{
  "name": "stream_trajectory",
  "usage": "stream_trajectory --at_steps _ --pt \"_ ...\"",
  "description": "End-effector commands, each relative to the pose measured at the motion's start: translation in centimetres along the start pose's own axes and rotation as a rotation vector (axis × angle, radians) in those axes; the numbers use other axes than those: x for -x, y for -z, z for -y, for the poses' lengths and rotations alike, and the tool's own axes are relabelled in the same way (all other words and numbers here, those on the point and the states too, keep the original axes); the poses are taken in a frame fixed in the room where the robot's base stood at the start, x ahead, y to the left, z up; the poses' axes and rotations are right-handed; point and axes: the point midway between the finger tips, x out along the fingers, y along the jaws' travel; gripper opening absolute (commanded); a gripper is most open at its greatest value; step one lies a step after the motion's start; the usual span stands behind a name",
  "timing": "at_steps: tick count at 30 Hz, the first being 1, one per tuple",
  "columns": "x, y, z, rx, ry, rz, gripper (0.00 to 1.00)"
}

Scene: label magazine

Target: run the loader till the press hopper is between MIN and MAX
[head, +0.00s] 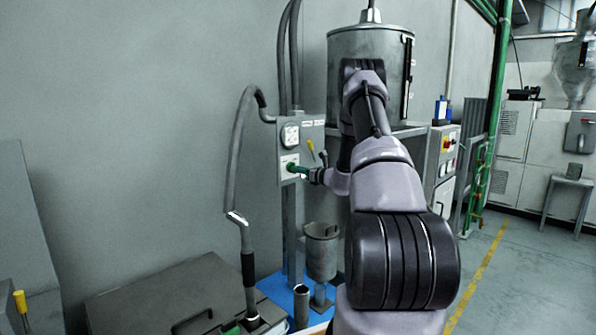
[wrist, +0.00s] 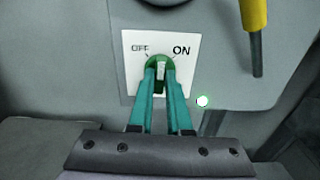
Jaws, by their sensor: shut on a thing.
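My gripper (head: 294,168) has its teal fingers at the loader's control box (head: 313,135). In the wrist view my gripper (wrist: 161,84) is shut on the small green rotary switch (wrist: 157,61) with a white middle, set on a white plate (wrist: 135,80) marked OFF at left and ON at right. The fingers partly hide the switch, so I cannot tell which side it points to.
A yellow-handled lever (wrist: 254,15) hangs right of the plate. A grey hose (head: 235,150) runs from the box to a lance (head: 248,268) at a grey lidded bin (head: 170,290). A metal cup (head: 321,255) stands below the box. Open floor lies at right.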

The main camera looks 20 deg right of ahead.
Motion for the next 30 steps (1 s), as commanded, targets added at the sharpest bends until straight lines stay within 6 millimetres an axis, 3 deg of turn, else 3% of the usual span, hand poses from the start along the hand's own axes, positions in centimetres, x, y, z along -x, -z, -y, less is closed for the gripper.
stream_trajectory --at_steps 18,30 --pt "0.08 0.12 0.10 -0.547 0.002 -0.002 0.00" --pt "0.11 0.16 0.14 -0.731 0.002 -0.002 0.00"
